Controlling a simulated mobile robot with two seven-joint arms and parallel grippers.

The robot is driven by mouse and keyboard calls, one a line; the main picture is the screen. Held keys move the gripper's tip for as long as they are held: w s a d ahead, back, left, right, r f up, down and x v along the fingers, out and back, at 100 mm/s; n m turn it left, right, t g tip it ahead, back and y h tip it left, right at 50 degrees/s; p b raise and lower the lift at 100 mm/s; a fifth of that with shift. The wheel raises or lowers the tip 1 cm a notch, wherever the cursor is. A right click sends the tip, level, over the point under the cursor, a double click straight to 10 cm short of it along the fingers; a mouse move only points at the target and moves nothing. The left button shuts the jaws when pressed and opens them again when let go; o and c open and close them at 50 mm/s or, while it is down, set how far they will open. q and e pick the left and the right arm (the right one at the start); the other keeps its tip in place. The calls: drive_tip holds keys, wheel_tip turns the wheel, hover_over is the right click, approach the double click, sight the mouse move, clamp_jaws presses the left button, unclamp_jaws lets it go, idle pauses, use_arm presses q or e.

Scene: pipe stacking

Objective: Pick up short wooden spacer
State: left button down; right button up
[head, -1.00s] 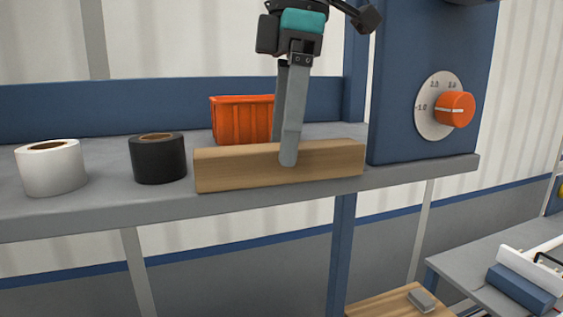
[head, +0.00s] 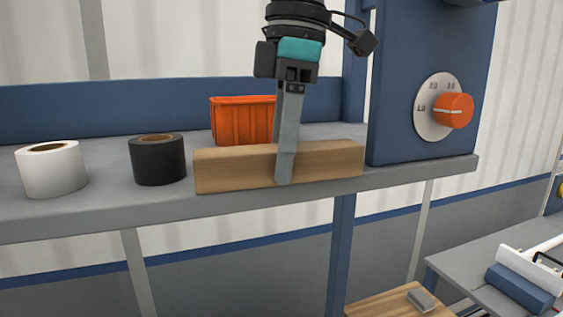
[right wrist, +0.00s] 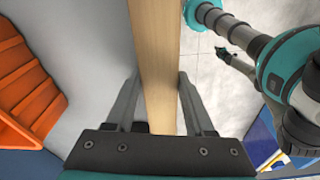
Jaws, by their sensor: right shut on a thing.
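The short wooden spacer (head: 235,169) is a light brown block lying lengthwise along the front of the grey shelf (head: 100,213). My right gripper (head: 283,180) comes down from above at about its middle and is shut on it, one finger across the front face and the other mostly hidden behind the block. In the right wrist view the spacer (right wrist: 156,65) runs between the two fingers of the gripper (right wrist: 156,85). The spacer still appears to rest on the shelf.
An orange bin (head: 240,118) stands just behind the spacer. A black tape roll (head: 158,162) and a white one (head: 52,172) stand to the left. A blue panel with an orange knob (head: 453,111) is close on the right. A lower table (head: 470,256) is at lower right.

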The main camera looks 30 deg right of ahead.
clamp_jaws()
